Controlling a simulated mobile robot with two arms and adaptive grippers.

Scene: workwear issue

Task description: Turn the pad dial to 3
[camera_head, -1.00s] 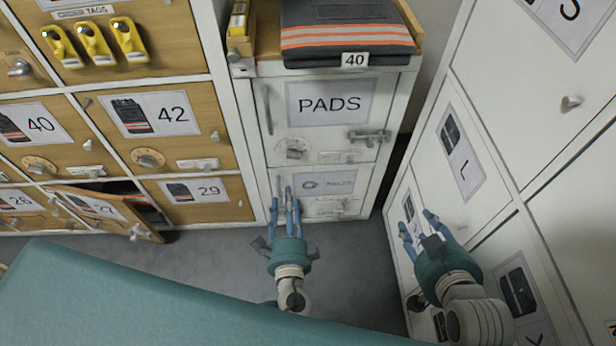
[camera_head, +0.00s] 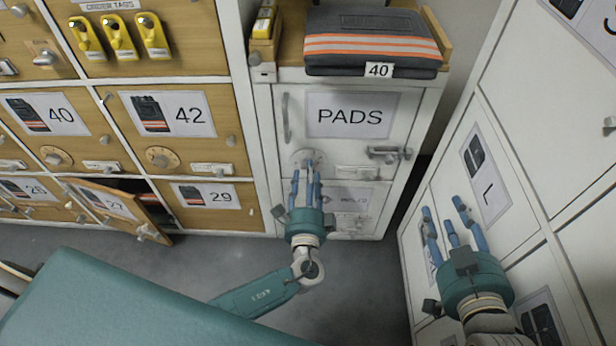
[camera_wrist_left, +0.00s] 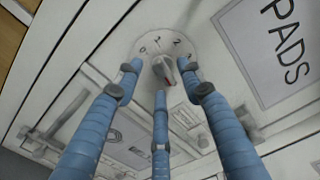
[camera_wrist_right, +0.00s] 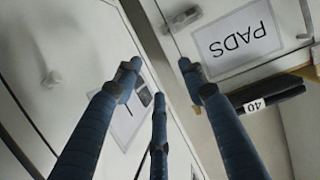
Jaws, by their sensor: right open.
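The pad dial (camera_head: 297,158) is a round white plate on the PADS door (camera_head: 290,125), partly hidden in the head view by my left gripper (camera_head: 307,172). In the left wrist view, the plate (camera_wrist_left: 152,42) carries small numbers along its top, and its grey knob (camera_wrist_left: 164,68) has a red mark. My left gripper (camera_wrist_left: 160,75) has its fingers spread around the knob, with gaps visible; I cannot tell whether any finger touches it. The number the knob points to is unclear. My right gripper (camera_head: 448,212) is open and empty before the white lockers at right.
The PADS door has a latch (camera_head: 390,153) at right and a handle (camera_head: 286,117) at left. A folded dark garment (camera_head: 370,40) tagged 40 lies on top. Wooden door 27 (camera_head: 110,200) stands ajar at left. White L locker (camera_head: 485,175) is close at right.

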